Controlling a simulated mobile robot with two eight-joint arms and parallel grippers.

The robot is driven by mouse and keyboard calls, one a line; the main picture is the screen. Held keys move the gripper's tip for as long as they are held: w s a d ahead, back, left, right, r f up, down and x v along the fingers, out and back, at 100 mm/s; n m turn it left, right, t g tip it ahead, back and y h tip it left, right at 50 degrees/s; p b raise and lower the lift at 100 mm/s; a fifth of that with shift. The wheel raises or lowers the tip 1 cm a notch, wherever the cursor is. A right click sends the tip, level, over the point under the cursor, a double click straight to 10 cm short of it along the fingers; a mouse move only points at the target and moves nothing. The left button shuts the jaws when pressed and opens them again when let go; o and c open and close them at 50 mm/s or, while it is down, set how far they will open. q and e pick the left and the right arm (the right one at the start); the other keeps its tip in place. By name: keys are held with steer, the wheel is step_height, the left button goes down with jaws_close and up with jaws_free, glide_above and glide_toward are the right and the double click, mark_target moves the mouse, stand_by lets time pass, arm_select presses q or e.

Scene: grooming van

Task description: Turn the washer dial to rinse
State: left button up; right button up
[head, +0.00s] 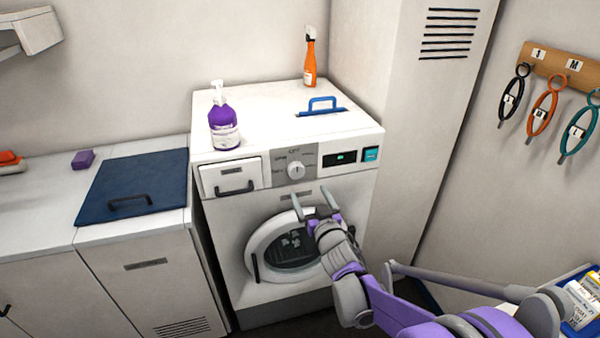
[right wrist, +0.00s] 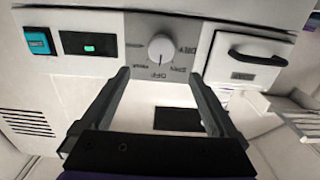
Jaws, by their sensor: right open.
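The washer dial (head: 296,170) is a round white knob on a grey panel on the washer's front, with OFF above it and other labels around it too small to read surely. In the right wrist view the dial (right wrist: 161,47) appears upside down, with OFF below it. I cannot tell which label it points at. My right gripper (head: 312,203) is open and empty, in front of the washer and a little below the dial. In the right wrist view its fingers (right wrist: 159,74) point at the panel, apart from the dial. My left gripper is not in view.
Left of the dial is a drawer with a black handle (head: 236,187); right are a display (head: 340,158) and a teal button (head: 371,154). The round door (head: 290,248) is below. A purple pump bottle (head: 223,125) and an orange spray bottle (head: 310,62) stand on top.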

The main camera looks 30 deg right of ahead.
mark_target(298, 172)
steer(key=p+x, duration=0.1)
steer(key=x, duration=0.9)
steer(key=shift+w, duration=0.15)
steer(key=c, duration=1.4)
steer(key=shift+f+m+b, duration=0.1)
steer(key=shift+m+b, duration=0.4)
steer(key=shift+m, duration=0.2)
steer(key=shift+d+m+b, duration=0.1)
steer(key=shift+m+b, duration=0.8)
steer(key=shift+m, duration=0.2)
steer(key=shift+m+b, duration=0.6)
steer(key=shift+m, duration=0.6)
steer(key=shift+d+m+b, duration=0.1)
steer(key=shift+m+b, duration=0.35)
steer(key=shift+m, duration=0.95)
